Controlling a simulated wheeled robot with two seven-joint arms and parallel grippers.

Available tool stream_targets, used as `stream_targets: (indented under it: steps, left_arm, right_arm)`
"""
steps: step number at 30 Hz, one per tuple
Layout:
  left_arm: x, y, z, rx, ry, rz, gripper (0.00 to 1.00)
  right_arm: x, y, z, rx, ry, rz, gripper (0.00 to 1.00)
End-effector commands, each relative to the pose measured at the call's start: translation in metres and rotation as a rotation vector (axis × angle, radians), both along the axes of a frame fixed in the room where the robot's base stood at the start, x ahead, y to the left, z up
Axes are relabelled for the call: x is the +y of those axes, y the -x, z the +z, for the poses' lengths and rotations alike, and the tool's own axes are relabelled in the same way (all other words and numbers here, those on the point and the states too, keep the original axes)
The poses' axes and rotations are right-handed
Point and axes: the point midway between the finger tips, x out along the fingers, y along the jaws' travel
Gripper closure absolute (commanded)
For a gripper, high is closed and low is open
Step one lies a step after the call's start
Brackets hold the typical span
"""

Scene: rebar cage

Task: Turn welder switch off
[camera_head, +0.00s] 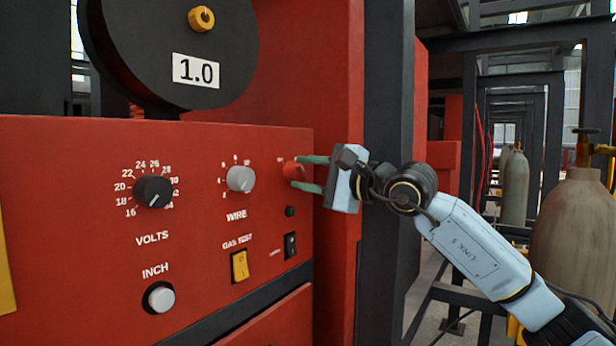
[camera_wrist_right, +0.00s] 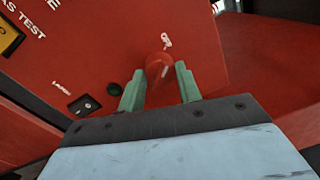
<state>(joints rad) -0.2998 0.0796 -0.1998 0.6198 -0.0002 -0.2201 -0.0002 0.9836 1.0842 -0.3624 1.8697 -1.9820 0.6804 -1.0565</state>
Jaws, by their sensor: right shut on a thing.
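The red welder front panel (camera_head: 80,230) fills the left of the head view. Its red rotary switch (camera_head: 292,171) sits at the panel's upper right, and it also shows in the right wrist view (camera_wrist_right: 158,67) with a small white label beyond it, too blurred to read surely. My right gripper (camera_head: 306,172) reaches in from the right. Its two green fingers are shut on the red switch, one on each side; the right wrist view also shows the gripper (camera_wrist_right: 160,84). My left gripper is not in view.
Nearby are the black VOLTS knob (camera_head: 153,191), grey WIRE knob (camera_head: 240,179), yellow gas test switch (camera_head: 240,265), black rocker (camera_head: 290,245) and INCH button (camera_head: 161,298). A dark post (camera_head: 388,90) stands close behind my right wrist. Gas cylinders (camera_head: 575,235) stand at right.

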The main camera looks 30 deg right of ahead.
Motion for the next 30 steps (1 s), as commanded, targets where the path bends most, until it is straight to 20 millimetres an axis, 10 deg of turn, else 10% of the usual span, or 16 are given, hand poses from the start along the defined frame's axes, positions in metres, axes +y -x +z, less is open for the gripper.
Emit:
stream_targets:
  steps: [23,24,30]
  left_arm:
    - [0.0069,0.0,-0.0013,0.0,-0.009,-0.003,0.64]
    - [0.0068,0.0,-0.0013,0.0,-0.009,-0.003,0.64]
    - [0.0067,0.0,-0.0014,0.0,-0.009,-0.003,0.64]
  right_arm:
    - [0.0001,0.0003,0.0008,-0.039,0.088,0.0,0.89]
    - [0.0001,0.0003,0.0008,-0.039,0.088,0.0,0.61]
    - [0.0,0.0001,0.0004,-0.037,0.087,0.0,0.44]
